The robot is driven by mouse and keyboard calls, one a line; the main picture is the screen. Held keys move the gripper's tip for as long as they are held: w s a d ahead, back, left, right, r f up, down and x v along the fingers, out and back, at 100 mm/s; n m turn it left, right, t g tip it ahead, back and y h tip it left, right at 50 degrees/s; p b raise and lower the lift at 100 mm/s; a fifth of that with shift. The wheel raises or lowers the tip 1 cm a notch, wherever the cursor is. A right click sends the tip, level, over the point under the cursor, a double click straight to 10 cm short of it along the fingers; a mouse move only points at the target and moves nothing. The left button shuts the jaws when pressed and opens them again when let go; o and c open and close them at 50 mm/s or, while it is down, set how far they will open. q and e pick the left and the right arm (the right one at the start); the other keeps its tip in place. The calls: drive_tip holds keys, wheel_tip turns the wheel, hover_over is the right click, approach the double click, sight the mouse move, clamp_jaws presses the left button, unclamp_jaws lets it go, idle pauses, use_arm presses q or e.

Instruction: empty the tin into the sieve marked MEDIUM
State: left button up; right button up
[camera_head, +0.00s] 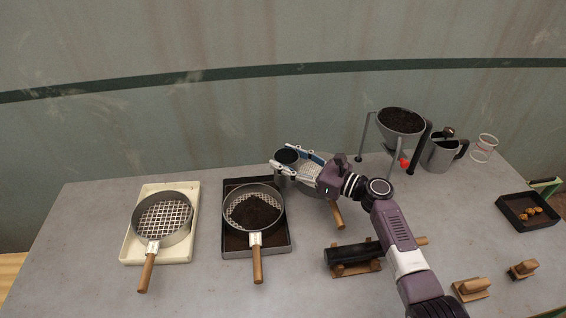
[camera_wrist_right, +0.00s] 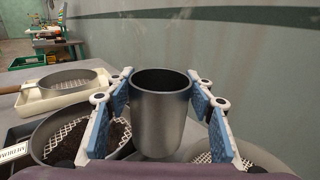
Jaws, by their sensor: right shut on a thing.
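My right gripper (camera_head: 300,160) is shut on a grey metal tin (camera_head: 284,172). In the right wrist view the tin (camera_wrist_right: 160,118) stands upright between the blue finger pads. Its inside looks dark, and I cannot tell what it holds. It is held just beyond the right rim of the middle sieve (camera_head: 257,234), which has dark soil heaped on its mesh. A finer-meshed sieve (camera_head: 312,172) lies partly hidden under my right gripper. My left gripper is out of view.
A coarse, empty sieve (camera_head: 162,218) rests on a cream tray (camera_head: 190,235) at left. At right stand a soil-filled hopper (camera_head: 401,121), a metal jug (camera_head: 438,155), a glass (camera_head: 484,148) and a dark tray (camera_head: 527,222) of nuggets. A black roller (camera_head: 352,253) and wooden blocks lie in front.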

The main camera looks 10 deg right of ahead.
drive_tip(key=shift+r, duration=0.1)
wheel_tip(320, 180, up, 4)
drive_tip(key=p, duration=0.4)
